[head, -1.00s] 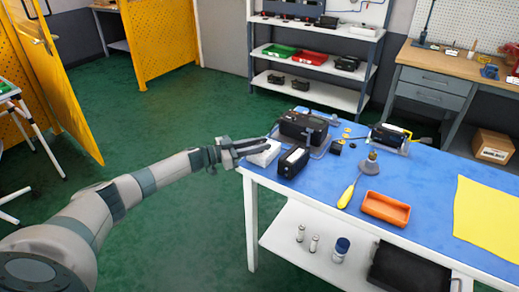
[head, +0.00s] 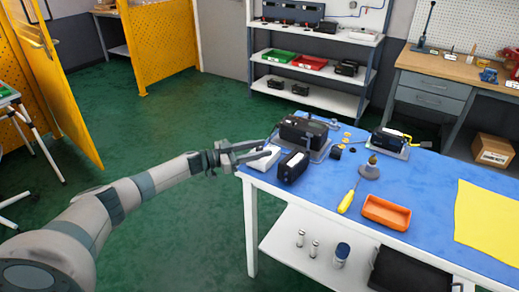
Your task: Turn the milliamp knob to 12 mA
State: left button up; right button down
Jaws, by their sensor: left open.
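No milliamp knob can be made out; any dial or scale is too small to read. A small black box with a pale label (head: 293,166) stands near the blue table's left corner. A low white box (head: 262,163) lies just left of it, partly hidden by my gripper. A larger black unit (head: 303,130) stands behind them in a clear tray. My left gripper (head: 266,150) is open, its fingers pointing right over the white box, with nothing seen between them. I cannot tell whether it touches anything. My right gripper is not in view.
Green floor is free left of the table.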

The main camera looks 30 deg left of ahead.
pick_arm(q)
jog(key=shift+s+a, duration=0.45)
jog(key=b+v, duration=0.3)
jog(key=v, duration=1.3)
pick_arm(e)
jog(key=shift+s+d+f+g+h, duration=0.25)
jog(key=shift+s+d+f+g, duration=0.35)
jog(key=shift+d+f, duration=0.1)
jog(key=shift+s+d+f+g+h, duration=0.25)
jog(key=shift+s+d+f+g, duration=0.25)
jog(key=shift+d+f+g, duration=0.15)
pick_arm(q)
jog(key=shift+d, duration=0.1)
